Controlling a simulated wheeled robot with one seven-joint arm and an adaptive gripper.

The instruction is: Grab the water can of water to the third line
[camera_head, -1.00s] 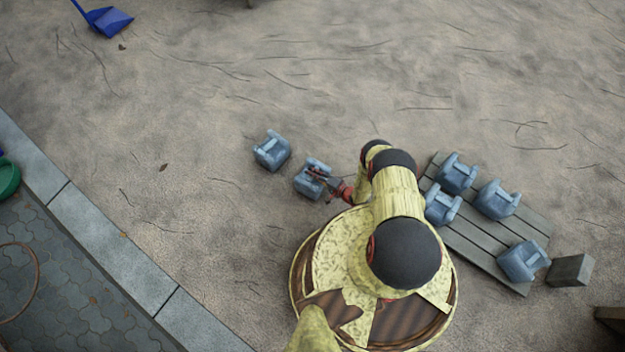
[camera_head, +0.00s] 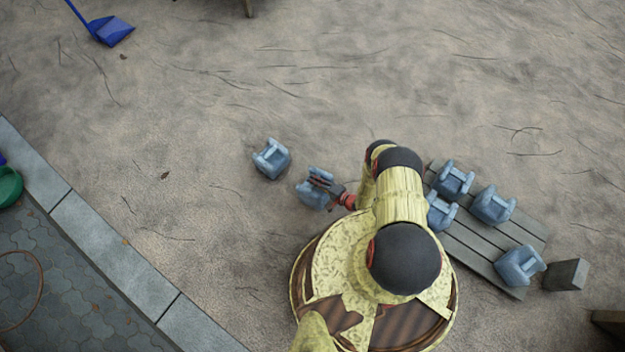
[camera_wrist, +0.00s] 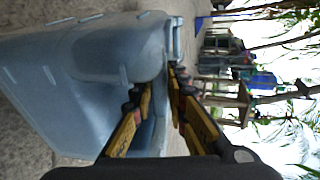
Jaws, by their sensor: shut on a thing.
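Several blue-grey water cans are in the head view. My gripper (camera_head: 322,182) is shut on one water can (camera_head: 311,195) left of my arm. In the wrist view this can (camera_wrist: 95,75) fills the left side, and my gripper's fingers (camera_wrist: 155,95) close around its handle. A second can (camera_head: 271,159) stands on the sand to the upper left, apart from the held one. More cans, including one at the front right (camera_head: 520,264), stand on a wooden pallet (camera_head: 467,245) to the right. Water levels and marked lines inside the cans cannot be made out.
A grey block (camera_head: 567,275) lies beside the pallet's right end. A stone kerb (camera_head: 115,257) borders the sand at left, with a green container (camera_head: 9,187) beyond it. A blue dustpan (camera_head: 110,31) lies at upper left. The sand between is mostly clear.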

